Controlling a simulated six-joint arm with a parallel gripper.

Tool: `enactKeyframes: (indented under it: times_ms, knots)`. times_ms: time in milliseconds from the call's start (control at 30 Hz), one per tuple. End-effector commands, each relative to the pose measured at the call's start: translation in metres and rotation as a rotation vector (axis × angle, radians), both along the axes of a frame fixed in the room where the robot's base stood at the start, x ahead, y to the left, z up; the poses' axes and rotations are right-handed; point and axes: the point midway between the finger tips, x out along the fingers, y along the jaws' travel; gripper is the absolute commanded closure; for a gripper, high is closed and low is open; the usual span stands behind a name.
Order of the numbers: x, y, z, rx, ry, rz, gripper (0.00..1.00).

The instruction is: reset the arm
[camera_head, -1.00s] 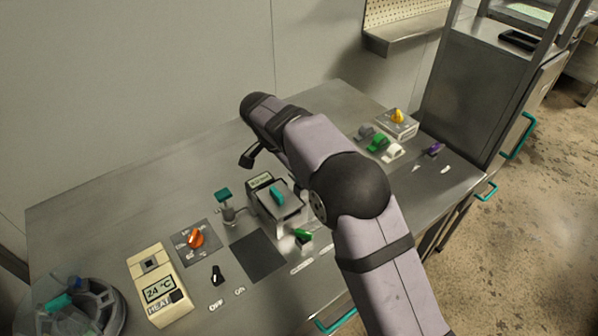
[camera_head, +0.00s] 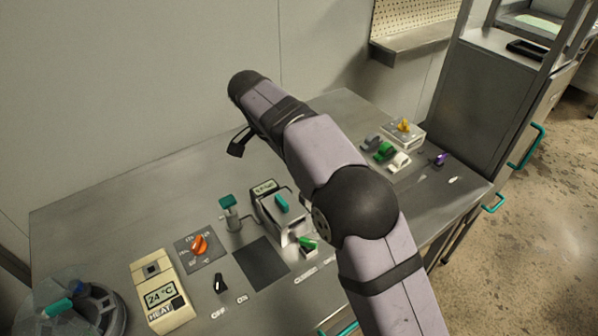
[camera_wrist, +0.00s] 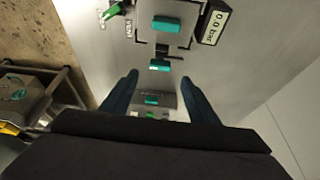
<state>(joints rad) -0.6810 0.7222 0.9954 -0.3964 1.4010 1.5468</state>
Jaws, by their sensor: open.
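My arm reaches up and back over the steel bench (camera_head: 100,205) in the head view, with a dark elbow joint at its middle. In the wrist view my gripper (camera_wrist: 158,92) has its two dark fingers spread apart with nothing held between them. Below it the view shows the boxy device with a teal handle (camera_wrist: 167,25) and a 0.0 bar display (camera_wrist: 214,22). In the head view that device (camera_head: 278,214) stands on the bench below my arm. The gripper fingers are not clearly seen in the head view.
A 24 °C heater box (camera_head: 160,295), an orange dial (camera_head: 199,245), a black switch (camera_head: 219,284) and a teal-topped valve (camera_head: 228,203) are on the bench. A round grey lid-like part (camera_head: 105,306) is at the left. Coloured clips (camera_head: 384,151) and a yellow-knobbed box (camera_head: 404,131) are at the right.

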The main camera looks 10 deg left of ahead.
Motion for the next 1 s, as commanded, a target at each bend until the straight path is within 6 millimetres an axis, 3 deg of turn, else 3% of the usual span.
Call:
enactKeyframes:
  times_ms: [600,767,1000]
  knots:
    - [-0.001,-0.006,0.003,-0.002,0.012,0.015,0.45]
    - [-0.005,-0.035,0.003,-0.007,0.067,0.079,0.45]
    - [-0.033,-0.111,-0.004,0.005,0.2,0.264,0.45]
